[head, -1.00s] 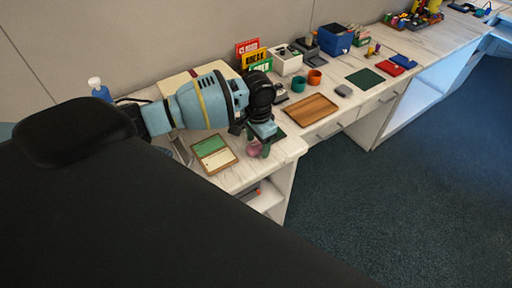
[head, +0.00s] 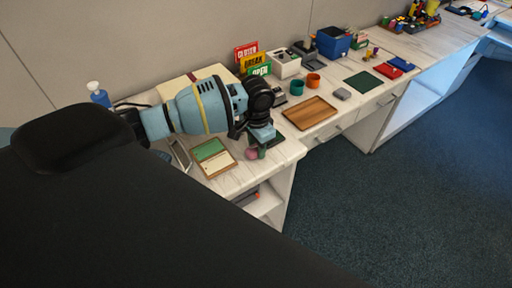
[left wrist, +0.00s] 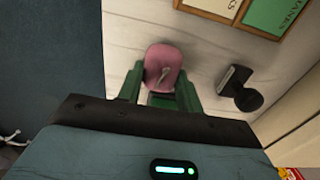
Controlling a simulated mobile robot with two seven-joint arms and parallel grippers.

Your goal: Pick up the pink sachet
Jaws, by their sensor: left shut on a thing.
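The pink sachet (head: 252,154) is small and rounded, with a small pale mark on its face in the left wrist view (left wrist: 163,67). It is near the front edge of the white counter (head: 228,182). My left gripper (head: 259,150) has green fingers and reaches down over it. In the left wrist view the fingers (left wrist: 160,90) are on either side of the sachet, shut on it. The fingers hide part of the sachet in the head view. I cannot tell whether it touches the counter. My right gripper is not in view.
A green-and-cream tray (head: 214,158) lies left of the sachet. A dark knobbed stamp-like object (left wrist: 240,88) stands beside the gripper in the wrist view. A wooden tray (head: 311,112) and orange and teal cups (head: 297,88) are further right. Open floor lies in front.

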